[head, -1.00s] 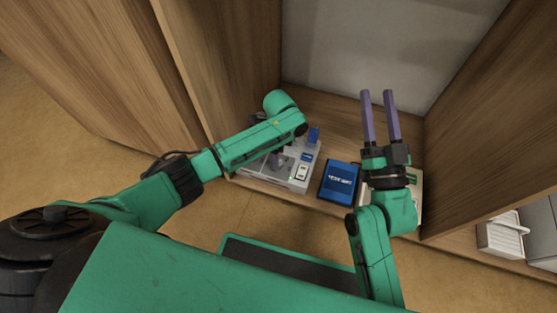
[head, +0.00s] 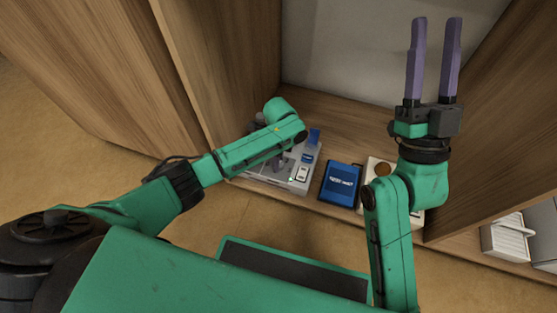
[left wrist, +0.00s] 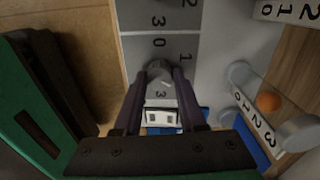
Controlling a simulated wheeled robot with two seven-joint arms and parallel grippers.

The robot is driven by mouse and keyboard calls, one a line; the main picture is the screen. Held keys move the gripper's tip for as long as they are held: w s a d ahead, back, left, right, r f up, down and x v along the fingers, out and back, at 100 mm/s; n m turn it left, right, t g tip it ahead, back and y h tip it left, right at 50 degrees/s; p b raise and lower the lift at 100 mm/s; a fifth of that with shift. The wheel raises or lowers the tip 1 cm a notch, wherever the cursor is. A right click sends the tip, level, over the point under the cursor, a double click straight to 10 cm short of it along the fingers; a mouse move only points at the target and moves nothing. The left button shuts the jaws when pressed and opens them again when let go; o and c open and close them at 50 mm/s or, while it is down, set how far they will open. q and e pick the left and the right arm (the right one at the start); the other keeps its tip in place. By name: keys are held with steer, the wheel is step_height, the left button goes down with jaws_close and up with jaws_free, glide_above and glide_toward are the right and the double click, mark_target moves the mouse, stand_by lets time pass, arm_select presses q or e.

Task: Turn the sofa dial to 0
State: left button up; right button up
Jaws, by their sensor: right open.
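A grey dial knob (left wrist: 158,72) stands on a grey panel (left wrist: 146,48) with printed numbers, among them 0, 1 and 3, in the left wrist view. No sofa name is legible. My left gripper (left wrist: 160,82) has its two purple fingers on either side of this knob. Whether they press on it is unclear, and so is the knob's pointer. In the head view my left forearm hides most of the gripper and knob over the grey unit (head: 263,184). My right gripper (head: 433,22) is open and empty, raised on the right.
A blue box (head: 340,183) stands right of the grey unit, then a pale unit with an orange-brown knob (head: 383,168). Wooden side walls enclose the shelf. A white basket (head: 505,236) is at far right. An orange ball (left wrist: 268,102) shows beside more numbers.

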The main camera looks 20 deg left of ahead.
arm_select(q)
jaws_close()
